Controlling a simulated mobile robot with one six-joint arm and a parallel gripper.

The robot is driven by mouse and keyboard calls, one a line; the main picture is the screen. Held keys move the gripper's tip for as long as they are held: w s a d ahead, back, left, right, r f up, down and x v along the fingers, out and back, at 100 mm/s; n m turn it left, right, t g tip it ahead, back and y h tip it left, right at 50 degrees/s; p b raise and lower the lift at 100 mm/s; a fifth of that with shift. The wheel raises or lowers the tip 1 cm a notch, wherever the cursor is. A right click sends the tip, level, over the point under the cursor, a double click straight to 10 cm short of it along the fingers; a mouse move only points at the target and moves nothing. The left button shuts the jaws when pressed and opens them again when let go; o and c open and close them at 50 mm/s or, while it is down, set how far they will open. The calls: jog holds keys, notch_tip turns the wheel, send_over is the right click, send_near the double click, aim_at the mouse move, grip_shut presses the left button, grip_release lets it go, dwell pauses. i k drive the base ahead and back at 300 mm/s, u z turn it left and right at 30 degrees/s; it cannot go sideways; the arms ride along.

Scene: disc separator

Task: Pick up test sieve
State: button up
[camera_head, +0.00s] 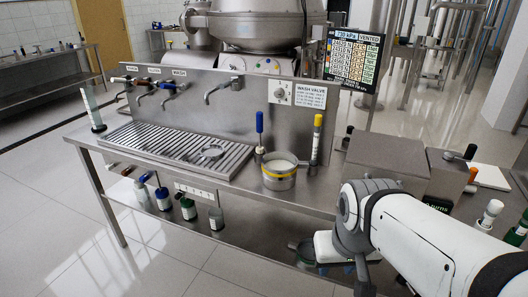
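A round, shallow metal vessel with a yellow band (280,180) stands upright at the front edge of the steel bench, right of the drain grate. It looks like the test sieve; its pale inside shows, but I cannot make out mesh. My arm enters from the lower right and bends down in front of the bench. The end of my arm (335,248), a white part with blue bits below it, is low and in front of the bench, right of and below the vessel and apart from it. Its fingers are not clear enough to tell open from shut.
A blue-handled tool (260,133) and a yellow-topped tube (316,138) stand upright close to the vessel. A small round dish (212,151) lies on the drain grate (160,146). A grey box (388,163) stands to the right. Several bottles sit on the lower shelf.

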aim_at(276, 166)
jog(key=u, duration=0.15)
jog(key=i, duration=0.45)
jog(key=u, duration=1.25)
jog(key=k, duration=0.75)
jog(key=z, duration=0.95)
jog(key=i, duration=1)
jog(key=z, duration=0.05)
